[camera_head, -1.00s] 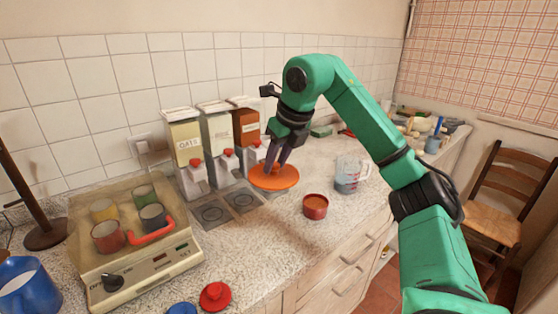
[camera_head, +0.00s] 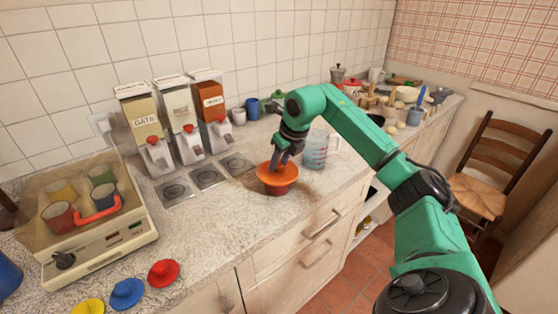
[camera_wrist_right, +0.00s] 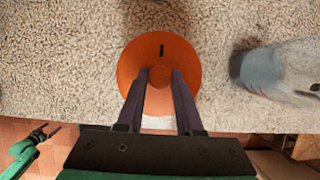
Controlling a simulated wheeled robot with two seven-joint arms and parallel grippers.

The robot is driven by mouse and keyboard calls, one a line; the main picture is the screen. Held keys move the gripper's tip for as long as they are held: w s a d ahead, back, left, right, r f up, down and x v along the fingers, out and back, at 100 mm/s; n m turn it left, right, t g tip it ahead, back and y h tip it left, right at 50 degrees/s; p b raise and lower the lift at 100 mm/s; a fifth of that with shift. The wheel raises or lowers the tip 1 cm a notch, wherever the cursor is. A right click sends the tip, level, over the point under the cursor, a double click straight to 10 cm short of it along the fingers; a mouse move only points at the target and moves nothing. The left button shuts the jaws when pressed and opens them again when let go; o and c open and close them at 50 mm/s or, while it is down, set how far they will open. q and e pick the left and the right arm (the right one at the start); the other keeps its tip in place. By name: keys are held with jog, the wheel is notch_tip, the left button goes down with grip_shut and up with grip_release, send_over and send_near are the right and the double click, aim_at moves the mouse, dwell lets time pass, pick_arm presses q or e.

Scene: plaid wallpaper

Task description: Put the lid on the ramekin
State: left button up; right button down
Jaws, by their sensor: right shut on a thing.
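The orange disc lid (camera_head: 268,172) is at the top of the red-brown ramekin (camera_head: 277,189), wider than it and roughly level. I cannot tell whether it rests on the rim. My right gripper (camera_head: 282,160) is above the lid, shut on its knob. In the right wrist view the lid (camera_wrist_right: 140,55) hides the ramekin, with the knob (camera_wrist_right: 159,77) between the fingers. A green arm with a black end (camera_wrist_right: 38,135), apparently my left one, shows at the lower left there; its jaws are too small to read.
A measuring jug (camera_head: 316,152) stands close right of the ramekin. Dispensers (camera_head: 185,125) line the wall behind. Red (camera_head: 164,272), blue (camera_head: 127,293) and yellow (camera_head: 88,306) lids lie in front.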

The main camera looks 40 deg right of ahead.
jog(key=shift+w+a+f, duration=0.1)
jog(key=shift+a+f, duration=0.1)
jog(key=shift+f, duration=0.15)
pick_arm(q)
jog(key=shift+d+f, duration=0.3)
jog(key=shift+d, duration=0.15)
jog(key=shift+s+a+r, duration=0.1)
jog(key=shift+a, duration=0.05)
pick_arm(e)
jog(key=shift+d, duration=0.1)
pick_arm(q)
jog(key=shift+a, duration=0.15)
pick_arm(e)
jog(key=shift+s+f, duration=0.2)
jog(key=shift+f, duration=0.45)
jog(key=shift+c, duration=2.4)
grip_release()
jog(key=shift+r, duration=0.1)
